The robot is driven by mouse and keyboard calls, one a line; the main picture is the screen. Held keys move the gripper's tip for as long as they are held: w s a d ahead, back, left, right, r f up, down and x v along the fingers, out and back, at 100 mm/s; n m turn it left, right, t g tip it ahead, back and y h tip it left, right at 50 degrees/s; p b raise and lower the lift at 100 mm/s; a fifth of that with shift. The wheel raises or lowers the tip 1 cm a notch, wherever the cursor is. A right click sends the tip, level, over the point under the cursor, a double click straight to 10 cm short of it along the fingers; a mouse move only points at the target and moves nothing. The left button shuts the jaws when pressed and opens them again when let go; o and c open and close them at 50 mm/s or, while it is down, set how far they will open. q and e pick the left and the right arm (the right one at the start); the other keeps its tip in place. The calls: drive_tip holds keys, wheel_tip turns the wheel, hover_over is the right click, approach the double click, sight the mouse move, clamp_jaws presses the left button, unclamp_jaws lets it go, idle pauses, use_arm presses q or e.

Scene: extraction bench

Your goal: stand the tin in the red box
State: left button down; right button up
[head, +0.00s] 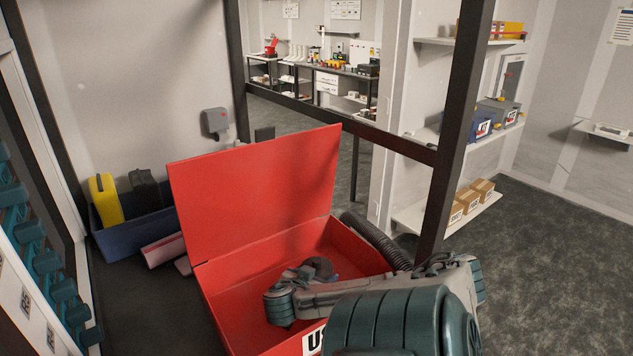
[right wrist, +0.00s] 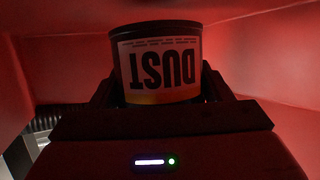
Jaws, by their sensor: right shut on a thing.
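The red box (head: 222,308) stands open in the middle of the head view, its lid (head: 255,190) raised at the back. My right arm reaches over its front right side, and my right gripper (head: 312,271) is down inside the box. In the right wrist view the gripper (right wrist: 158,88) is shut on the tin (right wrist: 158,68), a dark can with a white and orange label reading DUST, upside down in this picture. Red walls surround it there. In the head view the tin is mostly hidden by the gripper. I cannot tell whether it touches the box floor. My left gripper is not in view.
A dark post (head: 455,130) rises just behind the box on the right, and a ribbed hose (head: 375,238) lies beside it. A blue bin (head: 127,236) with a yellow case (head: 105,198) stands at the back left. Open floor (head: 560,255) lies to the right.

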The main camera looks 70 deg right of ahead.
drive_tip(key=shift+w+d+f, duration=0.2)
drive_tip(key=shift+w+f, duration=0.05)
drive_tip(key=shift+f, duration=0.2)
drive_tip(key=o, duration=1.8)
drive_tip(key=shift+c, duration=0.2)
drive_tip(key=shift+o, duration=1.1)
drive_tip(key=shift+s+a+r, duration=0.15)
